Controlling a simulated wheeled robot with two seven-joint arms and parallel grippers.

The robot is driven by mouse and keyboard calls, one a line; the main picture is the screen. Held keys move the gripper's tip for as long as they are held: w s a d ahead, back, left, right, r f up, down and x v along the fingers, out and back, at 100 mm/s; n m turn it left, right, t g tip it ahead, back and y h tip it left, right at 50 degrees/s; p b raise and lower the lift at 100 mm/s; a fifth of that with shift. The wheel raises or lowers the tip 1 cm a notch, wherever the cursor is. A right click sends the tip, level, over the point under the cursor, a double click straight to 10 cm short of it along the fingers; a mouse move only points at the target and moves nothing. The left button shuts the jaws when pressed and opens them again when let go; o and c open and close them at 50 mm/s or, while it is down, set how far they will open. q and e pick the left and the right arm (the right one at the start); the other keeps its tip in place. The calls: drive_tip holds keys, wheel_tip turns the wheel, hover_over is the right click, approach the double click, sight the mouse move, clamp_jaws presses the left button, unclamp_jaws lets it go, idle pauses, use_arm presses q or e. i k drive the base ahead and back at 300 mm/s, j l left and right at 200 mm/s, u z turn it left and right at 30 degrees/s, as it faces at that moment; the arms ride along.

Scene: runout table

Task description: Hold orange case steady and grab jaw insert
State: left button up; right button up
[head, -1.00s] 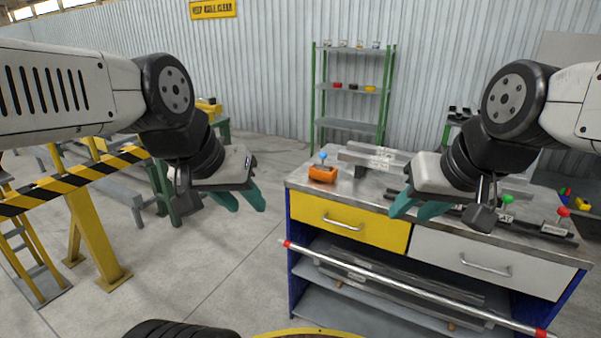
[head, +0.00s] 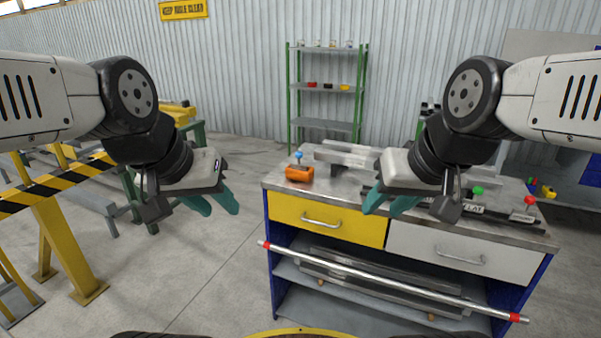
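My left gripper (head: 212,203) is open and empty, in the air over the floor to the left of the bench. My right gripper (head: 388,203) is open and empty, in front of the bench top and to the right of the case. Neither gripper touches the case. I cannot make out a jaw insert for certain; part of the bench top is hidden behind my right arm.
Grey metal blocks (head: 345,154) lie at the back of the bench. Green (head: 478,190) and red (head: 529,200) knobs stand at its right. A red-tipped rail (head: 390,282) runs along the bench front. A striped barrier (head: 60,184) stands left; open floor lies between.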

sight(299, 155)
drive_tip(key=i+l+u, duration=0.4)
drive_tip(key=i+l, duration=0.5)
drive_tip(key=i, duration=0.15)
